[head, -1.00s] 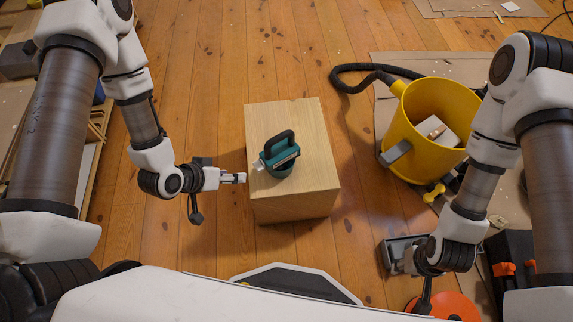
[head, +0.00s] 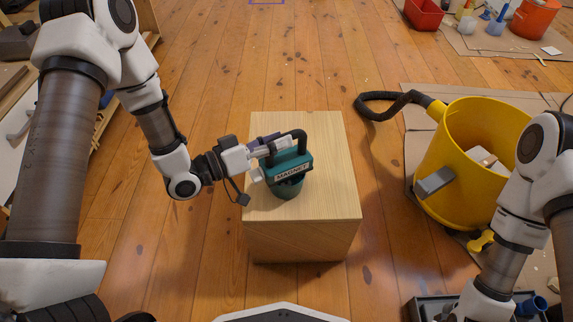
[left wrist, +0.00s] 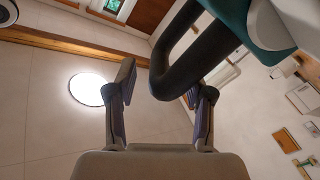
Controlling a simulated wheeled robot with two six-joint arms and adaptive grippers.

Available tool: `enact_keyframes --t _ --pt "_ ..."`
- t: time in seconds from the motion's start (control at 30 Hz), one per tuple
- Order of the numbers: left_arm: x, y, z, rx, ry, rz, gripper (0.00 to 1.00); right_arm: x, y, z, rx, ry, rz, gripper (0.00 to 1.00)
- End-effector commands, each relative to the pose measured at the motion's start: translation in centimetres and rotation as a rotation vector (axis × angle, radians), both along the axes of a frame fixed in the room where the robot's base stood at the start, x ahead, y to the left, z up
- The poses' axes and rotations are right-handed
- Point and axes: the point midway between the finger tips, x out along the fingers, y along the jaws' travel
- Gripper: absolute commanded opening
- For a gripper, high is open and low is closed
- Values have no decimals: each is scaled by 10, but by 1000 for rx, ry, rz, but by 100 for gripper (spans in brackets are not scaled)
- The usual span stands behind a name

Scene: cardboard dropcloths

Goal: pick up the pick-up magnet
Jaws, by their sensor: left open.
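The pick-up magnet (head: 288,168) is a teal body with a black loop handle and a label reading MAGNET. It stands on top of a pale wooden box (head: 327,196). My left gripper (head: 276,146) is open at the magnet's handle, reaching in from the left. In the left wrist view, the black handle (left wrist: 178,74) reaches between the two spread fingers of the left gripper (left wrist: 166,84), nearer the right finger. I cannot tell whether it touches that finger. Part of the teal body (left wrist: 232,22) shows at the top.
A yellow bucket (head: 447,190) with a black hose (head: 385,112) stands right of the box. A dark tray (head: 424,309) lies at the lower right. Containers, including a red one (head: 424,14), stand at the far right. The wooden floor behind the box is mostly clear.

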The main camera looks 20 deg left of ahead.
Motion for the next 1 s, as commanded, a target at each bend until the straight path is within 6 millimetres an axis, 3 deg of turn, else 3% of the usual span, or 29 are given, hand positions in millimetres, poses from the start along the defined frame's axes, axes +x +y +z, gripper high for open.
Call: enact_keyframes --t 0.03,0.1,0.37,0.5,0.53,1.0 --pt "5 -8 -5 4 -3 -6 52 0 0 -12 0 0 -1 40" --pt "12 -14 -4 3 -1 -3 52 0 0 -15 0 -1 -3 40" --pt "17 -17 0 0 1 1 52 1 0 -13 0 -2 -3 40" --pt "17 -17 0 1 2 1 2 1 0 -13 0 -2 -3 40" --pt "17 -17 0 1 2 1 0 1 0 -13 0 -2 -3 40" --pt "17 -17 7 0 0 1 0 0 0 -8 0 -1 -3 40"
